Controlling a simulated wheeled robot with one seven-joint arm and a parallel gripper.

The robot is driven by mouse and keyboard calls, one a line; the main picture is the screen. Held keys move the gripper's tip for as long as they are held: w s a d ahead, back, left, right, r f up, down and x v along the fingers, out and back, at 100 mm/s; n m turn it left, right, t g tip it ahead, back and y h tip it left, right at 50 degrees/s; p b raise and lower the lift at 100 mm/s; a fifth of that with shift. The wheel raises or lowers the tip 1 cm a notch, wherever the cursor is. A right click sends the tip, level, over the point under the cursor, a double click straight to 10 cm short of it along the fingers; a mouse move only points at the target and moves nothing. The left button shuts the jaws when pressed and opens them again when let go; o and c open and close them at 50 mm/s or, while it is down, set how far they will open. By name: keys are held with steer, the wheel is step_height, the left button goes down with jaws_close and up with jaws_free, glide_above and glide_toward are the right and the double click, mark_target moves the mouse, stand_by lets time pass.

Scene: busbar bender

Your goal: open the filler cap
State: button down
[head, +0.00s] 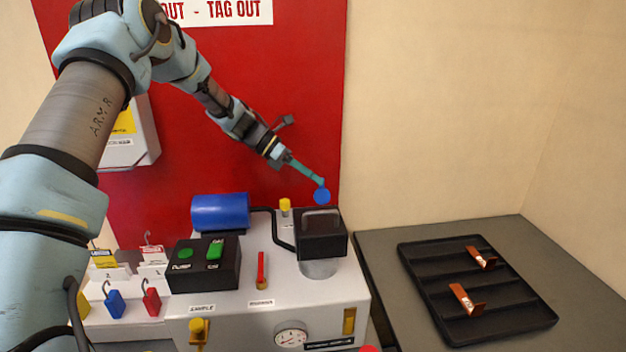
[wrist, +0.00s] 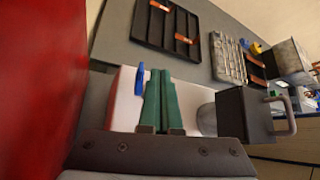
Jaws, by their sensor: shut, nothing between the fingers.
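A round blue disc, which looks like the filler cap (head: 321,196), shows just above and behind the black bending head (head: 320,245) of the machine. In the head view its flat face is toward the camera. In the wrist view the blue cap (wrist: 140,80) appears thin, edge-on and upright, just left of my fingers. My gripper (head: 321,182) has its teal fingers shut, with nothing between them; they also show shut in the wrist view (wrist: 161,73). The fingertips are right at the cap's upper edge; I cannot tell whether they touch it. The cap's base is hidden behind the head.
A blue cylinder (head: 220,211), a yellow knob (head: 285,204) and a black button box (head: 204,264) are on the grey machine (head: 250,320). Blue and red padlocks hang at the left. A black tray (head: 410,262) with copper pieces lies on the right table. A red panel stands behind.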

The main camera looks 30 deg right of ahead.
step_height(320, 180, up, 10)
steer(key=b, duration=0.4)
steer(key=a+f+m+t, duration=0.1)
steer(key=a, duration=0.3)
steer(key=w+a+f+m+t+y, duration=0.1)
steer(key=a+f, duration=0.1)
steer(key=a, duration=0.2)
steer(key=w+a+f+m+t+y, duration=0.1)
steer(key=a+f, duration=0.1)
steer(key=a, duration=0.3)
steer(key=shift+a+f+t, duration=0.1)
steer(key=shift+f+t, duration=0.05)
steer(key=shift+t, duration=0.15)
steer(key=s+a+f+m+t+y, duration=0.1)
steer(key=s+a+f+m+y, duration=0.1)
steer(key=a, duration=0.9)
steer(key=s+a+f+m+t+y+b, duration=0.1)
steer(key=s+a+m, duration=0.4)
steer(key=a, duration=0.6)
steer(key=s+a+f+m+t+y, duration=0.3)
steer(key=a+m, duration=0.3)
steer(key=a, duration=0.5)
steer(key=shift+s+a+f, duration=0.15)
steer(key=shift+a+f, duration=0.05)
steer(key=shift+f, duration=0.4)
steer(key=c, duration=1.6)
jaws_free()
